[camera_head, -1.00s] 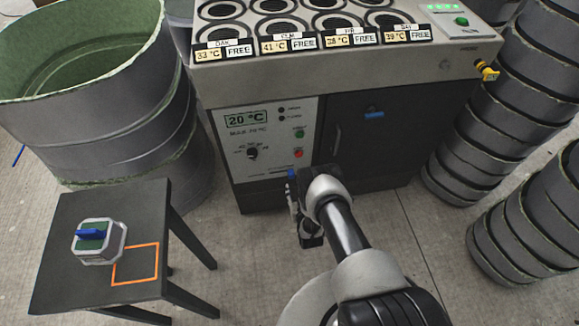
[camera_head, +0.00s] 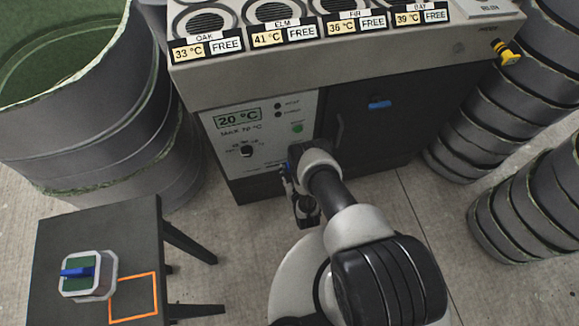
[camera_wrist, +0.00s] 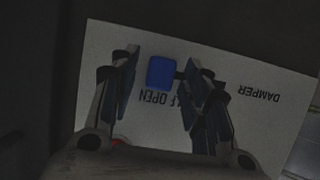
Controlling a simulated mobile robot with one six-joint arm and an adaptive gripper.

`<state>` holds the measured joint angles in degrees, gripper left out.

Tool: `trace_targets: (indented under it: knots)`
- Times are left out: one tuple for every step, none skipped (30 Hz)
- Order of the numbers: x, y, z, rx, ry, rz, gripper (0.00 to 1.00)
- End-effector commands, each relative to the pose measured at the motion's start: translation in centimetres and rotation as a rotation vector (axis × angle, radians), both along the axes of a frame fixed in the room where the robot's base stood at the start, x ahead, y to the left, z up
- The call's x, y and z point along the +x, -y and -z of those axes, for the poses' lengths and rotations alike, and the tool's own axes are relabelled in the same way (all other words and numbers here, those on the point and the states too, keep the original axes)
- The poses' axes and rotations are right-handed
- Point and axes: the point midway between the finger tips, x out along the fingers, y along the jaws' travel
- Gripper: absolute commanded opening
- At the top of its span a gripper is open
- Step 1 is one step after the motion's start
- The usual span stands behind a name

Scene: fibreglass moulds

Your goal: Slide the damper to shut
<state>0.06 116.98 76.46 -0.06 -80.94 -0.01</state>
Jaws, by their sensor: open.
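The damper's blue knob (camera_wrist: 162,73) shows in the wrist view, in front of a pale panel (camera_wrist: 255,125) lettered DAMPER, which appears upside down. Text partly reading "OPEN" is beside the knob, partly covered by a finger. My gripper (camera_wrist: 162,58) is open, with one finger on each side of the knob. A narrow gap shows on both sides; contact cannot be told. In the head view my gripper (camera_head: 296,180) is at the lower right of the oven's control panel (camera_head: 262,120) and hides the damper area there.
The oven top (camera_head: 330,55) has several round ports with temperature and FREE labels. A dark door (camera_head: 400,125) with a blue handle is to the right. A black table (camera_head: 90,230) with a blue-handled block (camera_head: 88,275) stands lower left. Large moulds (camera_head: 85,120) and stacked rings (camera_head: 525,205) flank the oven.

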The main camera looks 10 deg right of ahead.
Motion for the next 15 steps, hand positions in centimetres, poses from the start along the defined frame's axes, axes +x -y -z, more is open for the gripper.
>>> trace_targets:
  knots:
    - [-0.02,0.0,0.01,0.0,0.0,0.0,0.43]
    - [-0.01,0.0,0.01,0.0,0.0,0.0,0.43]
    - [-0.01,0.0,0.0,0.0,0.0,0.0,0.43]
    - [0.0,0.0,0.0,0.0,0.0,0.0,0.43]
    - [0.0,0.0,-0.01,0.0,0.0,0.0,0.43]
    - [0.0,0.0,-0.01,0.0,0.0,0.0,0.41]
    - [0.01,0.0,-0.01,0.0,0.0,0.0,0.39]
    - [0.01,0.0,-0.01,0.0,0.0,0.0,0.37]
    - [0.01,0.0,-0.01,0.0,0.0,0.0,0.34]
    - [0.02,0.0,-0.01,0.0,0.0,0.0,0.32]
    - [0.03,0.0,-0.01,0.0,0.0,0.0,0.3]
    - [0.03,0.0,-0.01,0.0,0.0,0.0,0.27]
    - [0.03,0.0,-0.01,0.0,0.0,0.0,0.25]
    - [0.03,0.0,-0.02,0.0,0.0,0.0,0.23]
    - [0.03,0.0,-0.02,0.0,0.0,0.0,0.21]
